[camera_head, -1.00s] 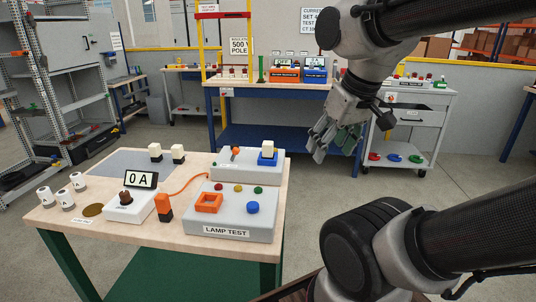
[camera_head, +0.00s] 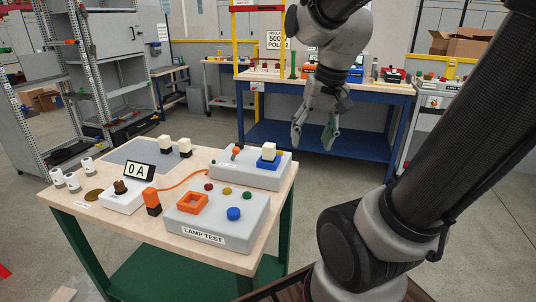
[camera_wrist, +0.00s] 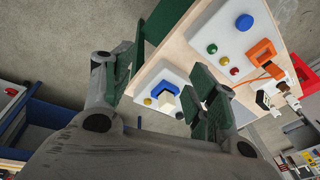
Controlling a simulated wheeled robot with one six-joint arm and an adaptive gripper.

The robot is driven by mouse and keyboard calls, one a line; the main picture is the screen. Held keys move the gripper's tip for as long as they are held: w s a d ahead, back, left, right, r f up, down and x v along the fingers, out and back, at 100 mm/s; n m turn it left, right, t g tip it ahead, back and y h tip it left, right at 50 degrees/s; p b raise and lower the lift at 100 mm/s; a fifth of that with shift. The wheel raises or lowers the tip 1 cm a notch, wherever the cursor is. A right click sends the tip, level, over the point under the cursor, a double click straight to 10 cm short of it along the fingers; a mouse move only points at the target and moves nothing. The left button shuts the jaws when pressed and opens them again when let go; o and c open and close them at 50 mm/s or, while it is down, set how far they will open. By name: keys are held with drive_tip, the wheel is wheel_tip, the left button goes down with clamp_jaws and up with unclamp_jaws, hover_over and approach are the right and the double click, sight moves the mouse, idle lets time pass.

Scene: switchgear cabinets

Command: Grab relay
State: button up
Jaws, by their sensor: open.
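A relay, a cream block (camera_head: 269,150), sits in a blue socket (camera_head: 264,163) on the rear grey box of the wooden table. In the wrist view the cream block (camera_wrist: 167,101) and blue socket (camera_wrist: 158,89) show between my fingers, some way beyond them. Two more cream blocks with dark bases, one at the left (camera_head: 165,144) and one at the right (camera_head: 185,147), stand on the grey mat. My gripper (camera_head: 314,138) is open and empty, pointing down in the air. In the head view it appears right of the socketed relay; it touches nothing.
The front grey LAMP TEST box (camera_head: 217,218) holds an orange frame and coloured buttons. A 0 A meter (camera_head: 139,172), an orange-black block (camera_head: 152,201) and several white cylinders stand at the left. A blue workbench (camera_head: 320,143) stands behind. Open floor lies right of the table.

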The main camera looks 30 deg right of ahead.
drive_tip(key=w+d+f+m+y, duration=0.15)
drive_tip(key=w+f+m, duration=0.25)
drive_tip(key=w+m, duration=0.8)
drive_tip(key=m, duration=1)
hover_over(269, 144)
drive_tip(key=s+d, duration=0.2)
drive_tip(key=f, duration=0.1)
drive_tip(key=shift+t+y, duration=0.4)
drive_tip(key=shift+y, duration=0.05)
drive_tip(key=x, duration=0.7)
drive_tip(key=shift+a+f, duration=0.1)
drive_tip(key=shift+f, duration=0.2)
drive_tip(key=c, duration=1.1)
